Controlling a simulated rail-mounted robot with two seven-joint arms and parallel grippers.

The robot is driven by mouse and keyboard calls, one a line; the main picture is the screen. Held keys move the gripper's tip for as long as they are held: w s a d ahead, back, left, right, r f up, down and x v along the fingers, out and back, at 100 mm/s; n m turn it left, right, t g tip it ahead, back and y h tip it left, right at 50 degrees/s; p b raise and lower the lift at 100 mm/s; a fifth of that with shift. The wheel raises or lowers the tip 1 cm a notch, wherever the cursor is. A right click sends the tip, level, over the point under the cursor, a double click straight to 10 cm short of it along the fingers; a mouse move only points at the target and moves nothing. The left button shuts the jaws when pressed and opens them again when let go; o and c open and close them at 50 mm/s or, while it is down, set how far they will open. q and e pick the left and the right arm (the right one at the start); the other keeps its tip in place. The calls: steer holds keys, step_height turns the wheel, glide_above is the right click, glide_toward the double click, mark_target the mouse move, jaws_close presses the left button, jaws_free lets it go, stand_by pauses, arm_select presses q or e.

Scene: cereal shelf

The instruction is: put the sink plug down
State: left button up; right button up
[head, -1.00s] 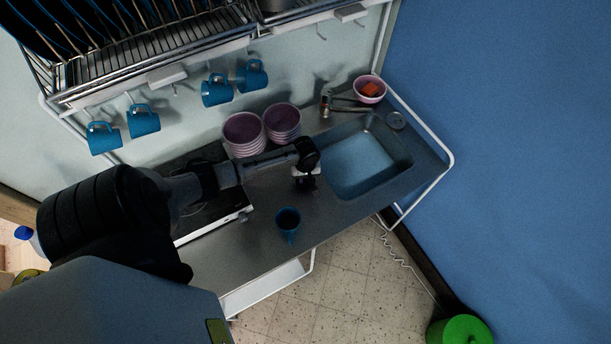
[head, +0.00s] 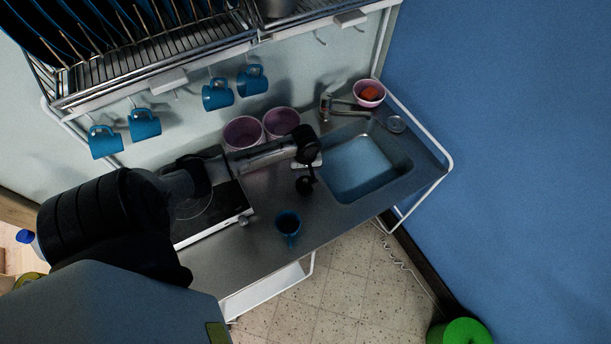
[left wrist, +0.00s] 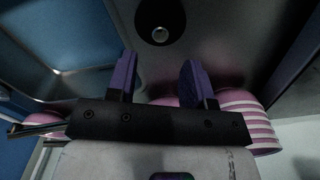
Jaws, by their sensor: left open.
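The sink plug (left wrist: 160,22) is a dark piece with a round metal knob in the left wrist view. It lies on the steel counter beside the sink, ahead of my fingertips and apart from them. In the head view the plug (head: 304,185) is a small dark shape left of the sink basin (head: 360,168). My left gripper (left wrist: 160,65) is open, with nothing between its purple-padded fingers. In the head view my left gripper (head: 308,163) is just behind the plug, on the wall side; its fingertips are hard to make out. My right gripper is not in view.
A blue mug (head: 288,224) stands on the counter in front of the plug. Pink bowl stacks (head: 243,132) stand by the wall, close to my arm. A tap (head: 345,107) and a pink bowl (head: 369,93) with an orange-red item are behind the sink. A hotplate (head: 200,205) is left.

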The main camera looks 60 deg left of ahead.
mark_target(306, 180)
arm_select(q)
step_height(306, 180, up, 4)
steer(key=s+d+f+m+t, duration=0.1)
steer(key=s+d+m, duration=0.4)
steer(key=d, duration=0.3)
steer(key=s+d+m, duration=0.4)
steer(key=s+d, duration=0.1)
steer(key=d, duration=0.3)
steer(key=s+d+r+m+t, duration=0.2)
steer(key=s+d+r+m, duration=0.4)
steer(key=s+d, duration=0.1)
steer(key=shift+d+r+m+t, duration=0.15)
steer(key=shift+r+m+t, duration=0.15)
steer(key=shift+m, duration=0.1)
step_height(306, 180, up, 6)
steer(key=p, duration=0.6)
